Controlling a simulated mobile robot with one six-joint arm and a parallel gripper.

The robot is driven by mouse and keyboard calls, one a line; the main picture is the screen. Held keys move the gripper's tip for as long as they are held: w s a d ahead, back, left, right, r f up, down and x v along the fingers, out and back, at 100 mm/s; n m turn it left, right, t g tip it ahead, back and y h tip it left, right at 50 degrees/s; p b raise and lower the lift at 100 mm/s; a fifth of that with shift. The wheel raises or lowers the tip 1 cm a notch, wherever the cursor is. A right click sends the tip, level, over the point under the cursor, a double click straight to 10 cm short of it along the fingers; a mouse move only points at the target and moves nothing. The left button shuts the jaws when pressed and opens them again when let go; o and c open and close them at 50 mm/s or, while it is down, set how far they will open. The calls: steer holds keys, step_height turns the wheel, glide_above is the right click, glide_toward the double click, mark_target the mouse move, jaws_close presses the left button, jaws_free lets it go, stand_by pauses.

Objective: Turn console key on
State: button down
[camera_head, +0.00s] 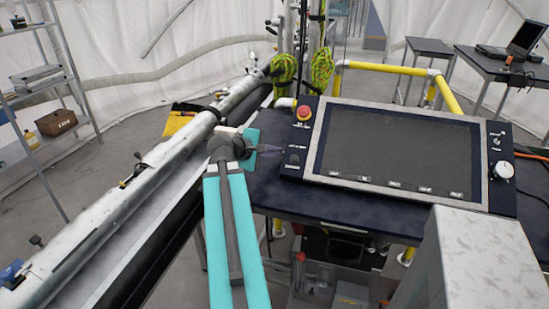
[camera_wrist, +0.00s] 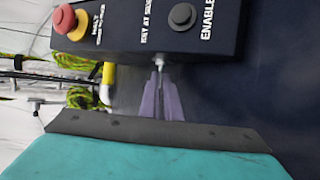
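The console (camera_head: 395,155) is a dark blue box with a large black screen, on a dark table. Its key (camera_wrist: 158,62) is a small silver piece at the edge of the console's left control strip, beside the "KEY" lettering. My gripper (camera_wrist: 159,73) reaches the key from the front in the wrist view, its two purple-grey fingers close together with the key's end between the tips. In the head view my gripper (camera_head: 283,150) points right at the console's left strip. The fingers hide part of the key, and I cannot read its turn position.
A red emergency button (camera_head: 304,112) and the dark ENABLE button (camera_wrist: 182,16) flank the key. A white knob (camera_head: 503,170) is on the console's right end. A long metal tube (camera_head: 150,160) runs along the left. Yellow railing (camera_head: 395,70) stands behind.

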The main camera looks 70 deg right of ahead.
steer(key=shift+a+f+h+b, duration=0.1)
steer(key=shift+f+h+b, duration=0.45)
steer(key=shift+b, duration=1.4)
steer(key=shift+r+h+b, duration=0.35)
steer(key=shift+b, duration=0.3)
steer(key=c, duration=2)
jaws_free()
steer(key=shift+w+a+b, duration=0.15)
steer(key=shift+a+b, duration=0.1)
steer(key=shift+b, duration=0.5)
steer(key=b+v, duration=0.2)
steer(key=b, duration=0.2)
steer(key=b+v, duration=0.4)
steer(key=v, duration=0.1)
steer(key=shift+a, duration=0.1)
steer(key=shift+b+v, duration=1.2)
steer(key=shift+v, duration=1.9)
